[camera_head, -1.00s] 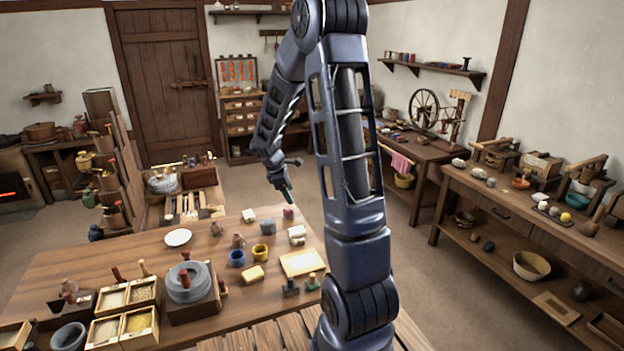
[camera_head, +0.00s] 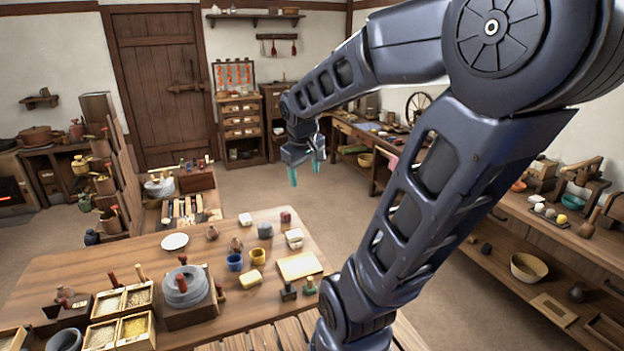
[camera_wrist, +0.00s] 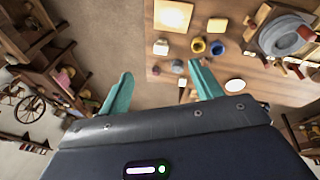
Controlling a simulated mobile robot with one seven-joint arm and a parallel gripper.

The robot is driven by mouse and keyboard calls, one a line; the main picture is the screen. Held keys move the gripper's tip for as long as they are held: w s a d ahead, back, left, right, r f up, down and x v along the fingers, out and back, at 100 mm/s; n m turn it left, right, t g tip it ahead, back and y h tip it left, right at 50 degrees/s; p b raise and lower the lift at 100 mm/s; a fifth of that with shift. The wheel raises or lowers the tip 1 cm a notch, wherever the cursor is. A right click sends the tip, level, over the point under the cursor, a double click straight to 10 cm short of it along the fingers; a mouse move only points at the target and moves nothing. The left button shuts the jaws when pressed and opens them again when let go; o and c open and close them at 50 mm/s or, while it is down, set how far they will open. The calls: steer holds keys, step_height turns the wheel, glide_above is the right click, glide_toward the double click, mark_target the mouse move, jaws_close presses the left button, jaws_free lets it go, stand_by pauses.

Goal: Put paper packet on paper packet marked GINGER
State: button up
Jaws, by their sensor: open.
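Two pale packet-like things lie on the wooden table. One small white one (camera_head: 245,219) is near the table's far edge; it also shows between my fingers in the wrist view (camera_wrist: 182,82). Another pale one (camera_head: 294,237), perhaps a stack, is near the right edge and shows in the wrist view (camera_wrist: 161,47). No GINGER marking is legible, so I cannot tell which packet bears it. My gripper (camera_head: 305,170) is open and empty, raised above and beyond the table's far right corner, apart from both. Its teal fingers also show in the wrist view (camera_wrist: 160,82).
A grey block (camera_head: 265,231), a dark red thing (camera_head: 285,217), a blue mug (camera_head: 234,262), a yellow mug (camera_head: 259,257) and a pale board (camera_head: 300,265) stand close by. A white plate (camera_head: 175,241) and a quern (camera_head: 185,286) are leftward. Bare tabletop lies at left.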

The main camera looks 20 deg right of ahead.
steer(key=s+a+r+m+t+y, duration=0.1)
steer(key=s+r+m, duration=0.1)
steer(key=s, duration=0.7)
steer(key=shift+a+m+t+y, duration=0.25)
steer(key=shift+m+t+y, duration=0.05)
steer(key=shift+m, duration=0.6)
